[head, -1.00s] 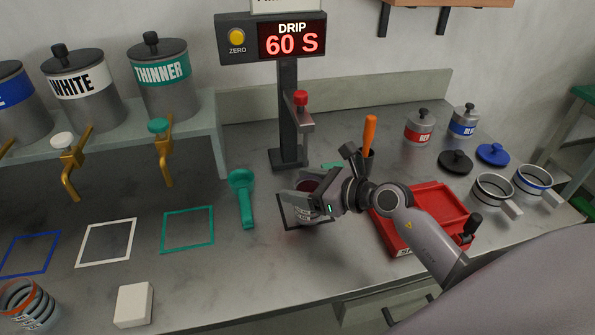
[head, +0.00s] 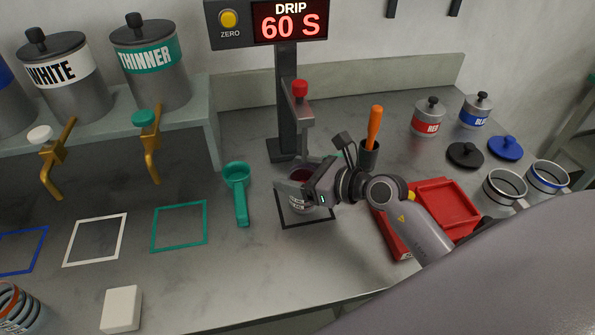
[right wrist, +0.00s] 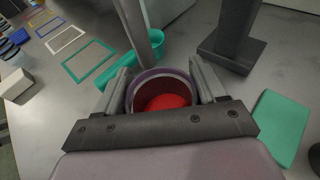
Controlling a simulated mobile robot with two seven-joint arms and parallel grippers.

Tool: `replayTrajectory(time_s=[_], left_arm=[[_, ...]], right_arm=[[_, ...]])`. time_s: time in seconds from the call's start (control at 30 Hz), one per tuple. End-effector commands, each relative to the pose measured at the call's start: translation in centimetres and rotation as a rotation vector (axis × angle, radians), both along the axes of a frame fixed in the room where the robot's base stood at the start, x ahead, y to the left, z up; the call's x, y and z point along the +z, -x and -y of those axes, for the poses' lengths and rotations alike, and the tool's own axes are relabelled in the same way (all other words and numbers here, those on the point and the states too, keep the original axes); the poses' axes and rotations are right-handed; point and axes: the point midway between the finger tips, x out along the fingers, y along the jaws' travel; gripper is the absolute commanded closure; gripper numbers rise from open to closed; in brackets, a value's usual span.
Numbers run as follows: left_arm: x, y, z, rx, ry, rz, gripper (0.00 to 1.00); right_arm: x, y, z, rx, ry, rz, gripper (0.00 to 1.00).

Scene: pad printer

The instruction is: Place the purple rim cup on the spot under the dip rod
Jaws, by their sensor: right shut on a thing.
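The purple rim cup (head: 298,204) holds dark red liquid, and its purple rim and red inside show in the right wrist view (right wrist: 163,78). My right gripper (head: 300,187) is shut around the cup, with one finger on each side. The cup is upright over the back part of the black square outline (head: 309,224), near the dip rod (head: 304,145). In the right wrist view, the rod (right wrist: 138,32) comes down at the cup's far rim. I cannot tell whether the cup touches the counter. My left gripper is not in view.
The stand (head: 286,110) with a red knob is just behind the cup. A green scoop (head: 238,190) lies to the left. A holder with an orange-handled tool (head: 374,128) and a red tray (head: 445,203) are to the right. Bare counter lies in front.

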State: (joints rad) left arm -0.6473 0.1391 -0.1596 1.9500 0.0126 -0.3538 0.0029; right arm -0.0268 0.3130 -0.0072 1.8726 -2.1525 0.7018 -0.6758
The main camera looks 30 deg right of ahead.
Motion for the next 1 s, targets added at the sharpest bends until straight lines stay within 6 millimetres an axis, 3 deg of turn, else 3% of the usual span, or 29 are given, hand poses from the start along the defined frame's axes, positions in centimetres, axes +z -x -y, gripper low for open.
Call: replayTrajectory(time_s=[0.17, 0.2, 0.27, 0.3, 0.67, 1.0], left_arm=[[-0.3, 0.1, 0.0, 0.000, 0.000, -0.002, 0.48], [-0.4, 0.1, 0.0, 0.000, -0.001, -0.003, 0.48], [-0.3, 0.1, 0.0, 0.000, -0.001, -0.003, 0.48], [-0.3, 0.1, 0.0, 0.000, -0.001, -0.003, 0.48], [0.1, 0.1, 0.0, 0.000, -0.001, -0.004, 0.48], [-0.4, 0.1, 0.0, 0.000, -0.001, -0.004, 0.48]], right_arm=[[-0.4, 0.0, 0.0, 0.000, -0.001, 0.001, 0.65], [-0.4, 0.0, 0.0, 0.000, 0.000, 0.000, 0.27], [-0.3, 0.0, 0.0, 0.000, 0.000, 0.000, 0.07], [-0.3, 0.0, 0.0, 0.000, 0.000, 0.000, 0.05], [0.3, 0.0, 0.0, 0.000, -0.001, 0.001, 0.05], [1.4, 4.6, 2.7, 0.000, 0.004, -0.002, 0.05]])
